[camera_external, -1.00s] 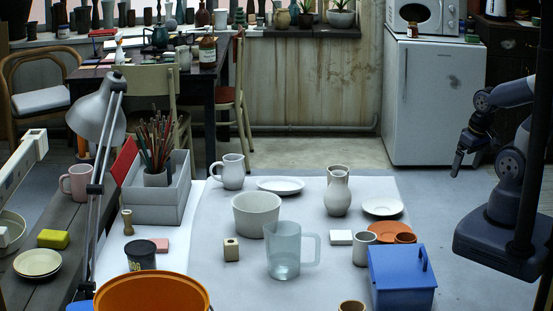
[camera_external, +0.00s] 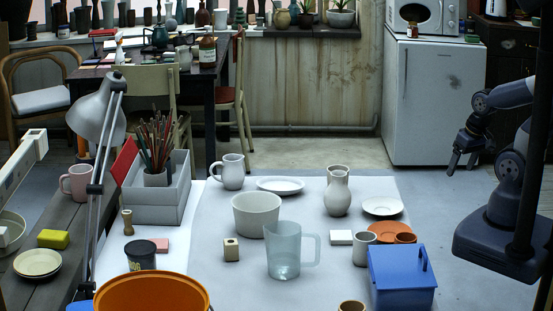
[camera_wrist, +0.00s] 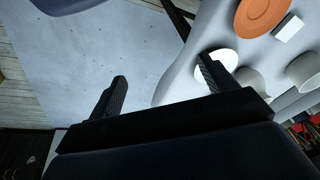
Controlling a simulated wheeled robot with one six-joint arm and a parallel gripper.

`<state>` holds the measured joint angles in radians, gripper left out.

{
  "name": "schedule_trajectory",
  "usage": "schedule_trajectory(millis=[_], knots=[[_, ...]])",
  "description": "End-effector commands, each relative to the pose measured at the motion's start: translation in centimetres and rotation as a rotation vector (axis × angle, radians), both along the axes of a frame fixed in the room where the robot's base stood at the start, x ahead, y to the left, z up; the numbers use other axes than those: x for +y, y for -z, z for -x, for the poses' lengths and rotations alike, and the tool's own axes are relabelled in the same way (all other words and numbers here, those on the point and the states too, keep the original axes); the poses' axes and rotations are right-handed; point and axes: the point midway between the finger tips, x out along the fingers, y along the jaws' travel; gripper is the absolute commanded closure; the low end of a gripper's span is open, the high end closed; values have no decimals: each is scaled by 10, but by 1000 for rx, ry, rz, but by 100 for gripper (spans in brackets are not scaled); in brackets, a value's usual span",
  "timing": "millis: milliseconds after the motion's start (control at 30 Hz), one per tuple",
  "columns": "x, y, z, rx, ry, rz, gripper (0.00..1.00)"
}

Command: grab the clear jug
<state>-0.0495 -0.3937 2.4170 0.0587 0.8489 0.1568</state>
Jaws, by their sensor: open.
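The clear jug (camera_external: 284,252) stands upright on the white-covered table in the external view, near its front middle, with its handle to the right. A white bowl stands close behind it. My gripper (camera_external: 462,172) is at the right of the external view, beyond the table's right edge and well apart from the jug. In the wrist view my gripper (camera_wrist: 162,92) has its two fingers spread with nothing between them. The clear jug cannot be made out in the wrist view.

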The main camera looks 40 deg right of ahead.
Motion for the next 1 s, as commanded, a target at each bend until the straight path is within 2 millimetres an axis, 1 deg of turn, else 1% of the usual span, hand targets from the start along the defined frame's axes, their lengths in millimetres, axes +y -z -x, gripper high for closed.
schedule_trajectory(millis=[33,67,500,700,800,867,967,1000], knots=[[0,0,0,0,0,0,25],[0,0,0,0,0,0,27],[0,0,0,0,0,0,63],[0,0,0,0,0,0,63],[4,-1,-4,7,10,-15,63],[11,-4,-11,16,28,-41,63],[33,-11,-31,49,81,-114,63],[45,-13,-41,68,110,-149,63]])
